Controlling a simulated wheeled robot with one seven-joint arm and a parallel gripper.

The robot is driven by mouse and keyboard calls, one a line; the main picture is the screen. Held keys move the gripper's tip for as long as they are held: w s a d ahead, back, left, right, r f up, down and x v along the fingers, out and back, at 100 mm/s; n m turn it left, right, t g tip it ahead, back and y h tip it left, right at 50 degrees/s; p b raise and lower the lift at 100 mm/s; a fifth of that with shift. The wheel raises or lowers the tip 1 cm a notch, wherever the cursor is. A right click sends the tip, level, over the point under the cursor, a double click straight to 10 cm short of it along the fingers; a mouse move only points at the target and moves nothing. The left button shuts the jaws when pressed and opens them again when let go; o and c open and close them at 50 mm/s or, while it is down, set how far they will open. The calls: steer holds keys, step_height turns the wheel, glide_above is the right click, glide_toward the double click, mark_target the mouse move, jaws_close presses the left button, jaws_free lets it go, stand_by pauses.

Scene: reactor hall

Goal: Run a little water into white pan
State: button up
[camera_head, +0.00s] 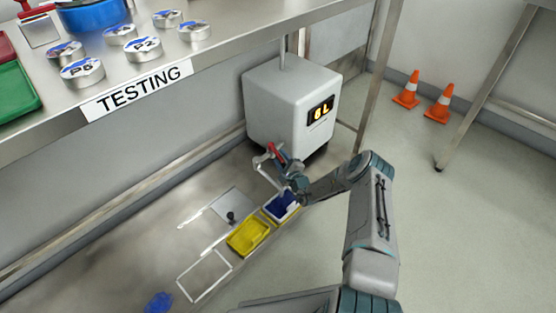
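A grey-white box-shaped tank (291,100) with a lit display that seems to read "6L" or "8L" stands below the bench. My arm reaches in from the lower right, and my gripper (268,164) is at the tank's front lower left edge. A small red part (274,150) shows right at the gripper; whether it is a tap handle or touches the fingers is unclear. The finger gap is too small to read. A white rectangular outline (183,289) lies at the lower left; I cannot tell whether it is the white pan or a floor marking. No water is visible.
A yellow tray (248,236) and a blue tray (281,206) lie in a row below my gripper. A blue object (158,302) lies at the bottom edge. The steel bench (215,50) overhangs at upper left. Orange cones (438,106) stand far right; floor between is clear.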

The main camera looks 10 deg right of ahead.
mark_target(277, 153)
steer(key=shift+b+x, duration=0.35)
steer(key=shift+x, duration=1)
